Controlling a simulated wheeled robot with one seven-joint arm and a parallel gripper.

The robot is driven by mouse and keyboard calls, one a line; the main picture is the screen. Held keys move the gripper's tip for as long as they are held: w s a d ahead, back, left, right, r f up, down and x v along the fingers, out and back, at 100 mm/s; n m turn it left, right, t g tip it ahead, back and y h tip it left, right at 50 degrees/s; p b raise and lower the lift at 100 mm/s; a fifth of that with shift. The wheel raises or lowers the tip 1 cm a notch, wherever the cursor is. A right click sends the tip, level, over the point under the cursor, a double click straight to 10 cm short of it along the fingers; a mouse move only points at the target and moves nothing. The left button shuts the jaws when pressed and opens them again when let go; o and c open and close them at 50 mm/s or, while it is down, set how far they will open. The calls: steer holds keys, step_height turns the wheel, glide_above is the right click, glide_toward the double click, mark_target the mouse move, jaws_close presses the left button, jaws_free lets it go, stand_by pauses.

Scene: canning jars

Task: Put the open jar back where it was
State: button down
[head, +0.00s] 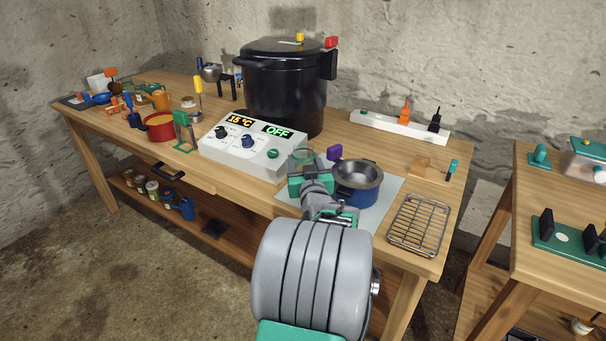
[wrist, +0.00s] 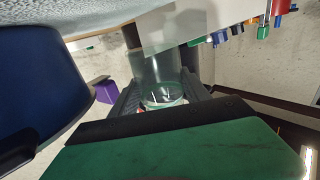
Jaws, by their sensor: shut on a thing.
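My gripper (head: 306,178) is shut on the open glass jar (head: 302,156), near the front of the workbench. The jar is clear and greenish, and I see no lid on it. In the wrist view the jar (wrist: 163,94) sits between the two dark fingers (wrist: 162,98). In the head view my gripper hides its lower part, so I cannot tell whether it touches the bench. The jar is between the white control box (head: 240,158) and a blue pot (head: 354,195) with a metal funnel (head: 358,173) on top.
A purple block (head: 334,152) stands just behind the jar and pot. A pale mat (head: 383,204) lies under the pot, with a wire rack (head: 419,222) to its right. A large black canner (head: 285,90) stands behind the control box. A white power strip (head: 385,123) lies at the back.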

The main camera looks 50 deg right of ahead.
steer(key=shift+w+d+f, duration=0.15)
steer(key=shift+w+f, duration=0.1)
steer(key=shift+f, duration=0.1)
steer(key=shift+d+f+b, duration=0.1)
steer(key=shift+f+b, duration=0.25)
steer(key=shift+f, duration=1.35)
steer(key=c, duration=0.5)
jaws_free()
steer(key=shift+r, duration=0.1)
